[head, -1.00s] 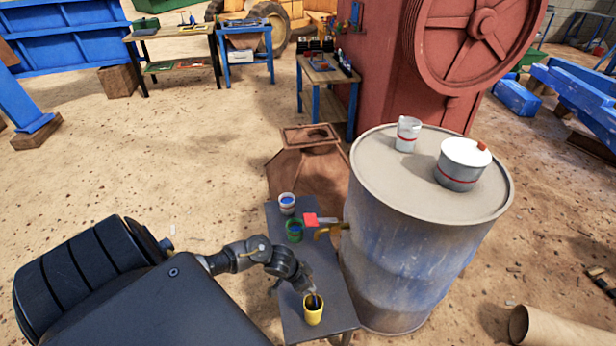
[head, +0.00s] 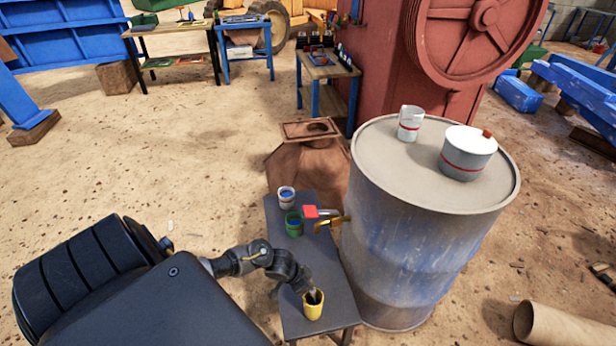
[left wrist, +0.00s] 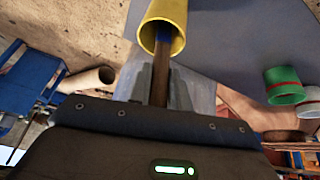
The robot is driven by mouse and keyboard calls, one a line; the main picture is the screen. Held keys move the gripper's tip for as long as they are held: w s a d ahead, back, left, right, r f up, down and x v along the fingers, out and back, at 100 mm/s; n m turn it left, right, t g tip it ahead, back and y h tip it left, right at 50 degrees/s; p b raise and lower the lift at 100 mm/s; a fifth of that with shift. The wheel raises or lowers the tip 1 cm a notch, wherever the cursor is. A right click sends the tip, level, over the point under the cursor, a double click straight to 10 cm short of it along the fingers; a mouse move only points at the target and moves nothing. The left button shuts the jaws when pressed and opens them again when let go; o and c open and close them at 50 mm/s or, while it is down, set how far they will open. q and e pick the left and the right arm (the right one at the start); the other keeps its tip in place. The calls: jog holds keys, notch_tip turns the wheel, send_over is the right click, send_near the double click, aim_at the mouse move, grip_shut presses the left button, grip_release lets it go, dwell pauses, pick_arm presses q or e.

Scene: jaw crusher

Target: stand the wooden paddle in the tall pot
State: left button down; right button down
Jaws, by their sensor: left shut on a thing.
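The tall yellow pot (head: 314,308) stands upright near the front end of the narrow grey bench. My left gripper (head: 310,293) is right at its mouth. In the left wrist view the gripper is shut on the wooden paddle (left wrist: 160,88), a thin dark brown stick. Its far end, which looks blue, reaches into the mouth of the yellow pot (left wrist: 172,12). The pot's wall hides how deep the end goes. My right gripper is not in view.
A green pot (head: 294,225) and a white pot with blue inside (head: 286,198) stand farther back on the bench (head: 318,262).

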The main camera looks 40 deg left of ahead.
pick_arm(q)
jog(key=c, duration=1.2)
grip_release()
jog(key=shift+r, duration=0.1)
jog(key=p+v, duration=0.2)
jog(key=v, duration=0.8)
jog(key=shift+s+r, duration=0.15)
jog(key=shift+r, duration=0.15)
